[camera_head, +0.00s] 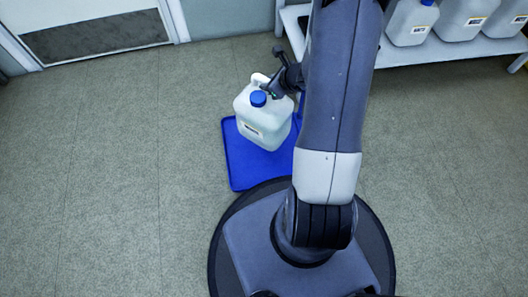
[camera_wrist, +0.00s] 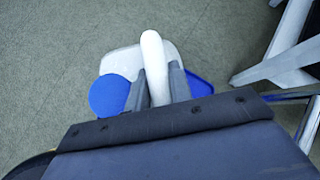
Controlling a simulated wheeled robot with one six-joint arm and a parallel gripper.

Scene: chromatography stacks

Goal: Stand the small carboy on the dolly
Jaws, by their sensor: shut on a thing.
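The small carboy (camera_head: 264,118) is a whitish jug with a blue cap and a label on its front. In the head view it is upright over the blue dolly (camera_head: 241,165), whose flat deck shows around its left and front. I cannot tell whether its base touches the deck. My gripper (camera_head: 275,90) is shut on the carboy's handle at the top. In the wrist view the two fingers of my gripper (camera_wrist: 158,88) stand on either side of the white handle (camera_wrist: 153,55), with the blue cap (camera_wrist: 109,96) to the left. My arm hides the dolly's right part.
A white shelf (camera_head: 455,49) at the top right bears several similar carboys (camera_head: 412,22). A white door with a dark grille (camera_head: 95,38) is at the top left. The grey floor (camera_head: 100,170) left of the dolly is clear.

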